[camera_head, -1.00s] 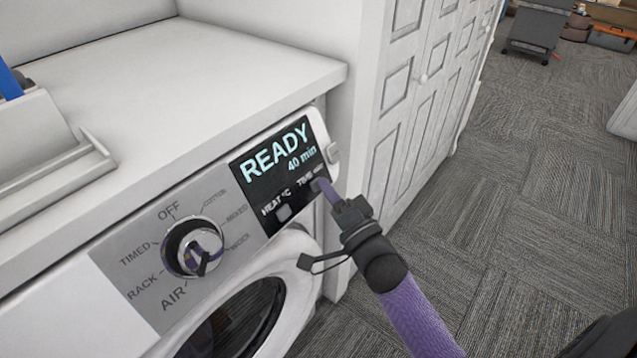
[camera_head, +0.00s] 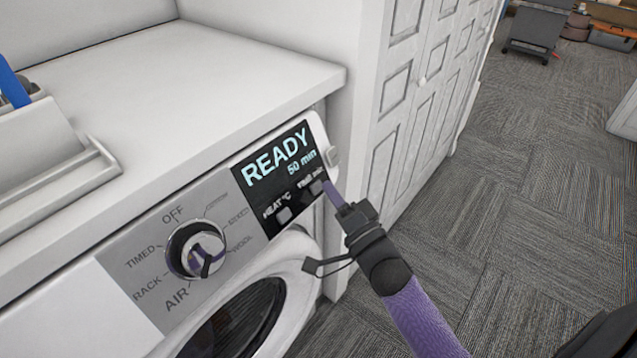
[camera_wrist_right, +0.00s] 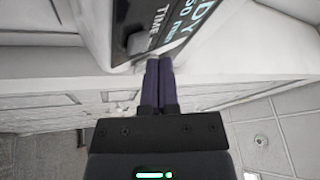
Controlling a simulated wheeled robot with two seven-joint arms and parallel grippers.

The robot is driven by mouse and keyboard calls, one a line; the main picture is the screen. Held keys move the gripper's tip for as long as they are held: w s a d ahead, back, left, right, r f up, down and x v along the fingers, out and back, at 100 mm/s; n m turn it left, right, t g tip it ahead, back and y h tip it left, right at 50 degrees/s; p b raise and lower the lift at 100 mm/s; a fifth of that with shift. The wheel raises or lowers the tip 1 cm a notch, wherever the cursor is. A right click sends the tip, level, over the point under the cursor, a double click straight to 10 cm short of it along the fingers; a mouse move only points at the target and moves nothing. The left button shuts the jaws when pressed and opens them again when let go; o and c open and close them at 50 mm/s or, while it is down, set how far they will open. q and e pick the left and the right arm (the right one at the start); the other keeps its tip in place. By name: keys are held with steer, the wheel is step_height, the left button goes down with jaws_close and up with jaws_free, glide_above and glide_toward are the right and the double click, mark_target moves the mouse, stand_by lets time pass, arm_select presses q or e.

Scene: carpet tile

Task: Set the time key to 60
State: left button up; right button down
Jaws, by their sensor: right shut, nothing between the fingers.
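The dryer's black display (camera_head: 279,172) reads READY and 50 min. Below the text are two grey keys: the heat key (camera_head: 284,214) and the time key (camera_head: 317,187) to its right. My right gripper (camera_head: 329,190) is shut and empty, with its purple fingertips close beside the time key; whether they touch is hard to tell in the head view. In the right wrist view, the shut fingers (camera_wrist_right: 159,66) are near the time key (camera_wrist_right: 137,43), with a small gap showing. My left gripper is not in view.
A round dial (camera_head: 196,249) with OFF, TIMED, RACK and AIR labels sits left of the display. The round dryer door (camera_head: 250,318) is below. A white worktop (camera_head: 180,85) lies above, and white panelled cupboard doors (camera_head: 410,100) stand to the right. Carpet floor is open at right.

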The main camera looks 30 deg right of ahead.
steer(key=s+p, duration=0.1)
steer(key=s+d+r+p, duration=0.1)
steer(key=s+r+p, duration=0.1)
steer(key=s+p, duration=0.1)
steer(key=shift+d+r, duration=0.1)
steer(key=shift+d, duration=0.3)
stand_by(0.9)
stand_by(1.0)
stand_by(0.4)
